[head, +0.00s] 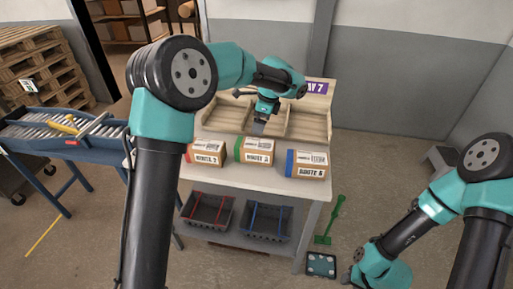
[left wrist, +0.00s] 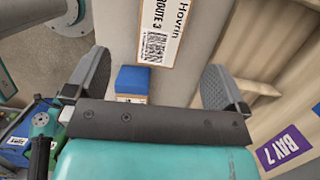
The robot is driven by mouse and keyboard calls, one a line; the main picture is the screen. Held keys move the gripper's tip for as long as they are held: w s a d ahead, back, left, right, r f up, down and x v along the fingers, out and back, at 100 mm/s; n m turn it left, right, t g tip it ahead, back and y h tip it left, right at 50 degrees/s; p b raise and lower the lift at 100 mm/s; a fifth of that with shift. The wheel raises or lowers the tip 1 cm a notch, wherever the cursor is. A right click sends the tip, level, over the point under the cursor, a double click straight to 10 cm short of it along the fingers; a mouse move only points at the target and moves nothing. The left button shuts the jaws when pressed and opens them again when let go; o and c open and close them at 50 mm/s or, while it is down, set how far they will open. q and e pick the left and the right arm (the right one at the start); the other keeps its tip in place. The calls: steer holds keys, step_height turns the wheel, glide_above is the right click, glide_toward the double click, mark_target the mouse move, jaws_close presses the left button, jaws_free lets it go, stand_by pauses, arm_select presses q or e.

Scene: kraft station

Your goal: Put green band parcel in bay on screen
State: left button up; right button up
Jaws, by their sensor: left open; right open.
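The green band parcel (head: 254,151) is a brown box with a green left end and a white label, lying at the middle of the bench front. A purple sign reading BAY 7 (head: 316,87) is on the back board at the right; it also shows in the left wrist view (left wrist: 283,149). My left gripper (head: 258,128) is open and empty, just behind and above the green band parcel. The left wrist view shows its spread fingers and a label reading ROUTE 3 (left wrist: 158,32) beyond them. My right gripper (head: 351,278) is open, low at the right, away from the bench.
A red band parcel (head: 206,154) and a blue band parcel (head: 306,165) flank the green one. Wooden bays (head: 307,127) with dividers stand behind. Crates (head: 207,211) sit under the bench (head: 230,178). A roller conveyor (head: 60,125) stands at the left.

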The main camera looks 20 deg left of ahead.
mark_target(255, 143)
arm_select(q)
steer(key=r+h, duration=0.1)
steer(key=a+r, duration=0.1)
steer(key=a+r+h, duration=0.1)
steer(key=r, duration=0.1)
steer(key=shift+s+h, duration=0.2)
steer(key=shift+h, duration=0.1)
step_height(255, 143, down, 12)
steer(key=shift+r, duration=0.1)
steer(key=shift+f, duration=0.2)
stand_by(0.3)
steer(key=shift+w+f, duration=0.15)
steer(key=shift+f, duration=1.15)
steer(key=shift+w+f, duration=0.1)
steer(key=shift+f, duration=1.2)
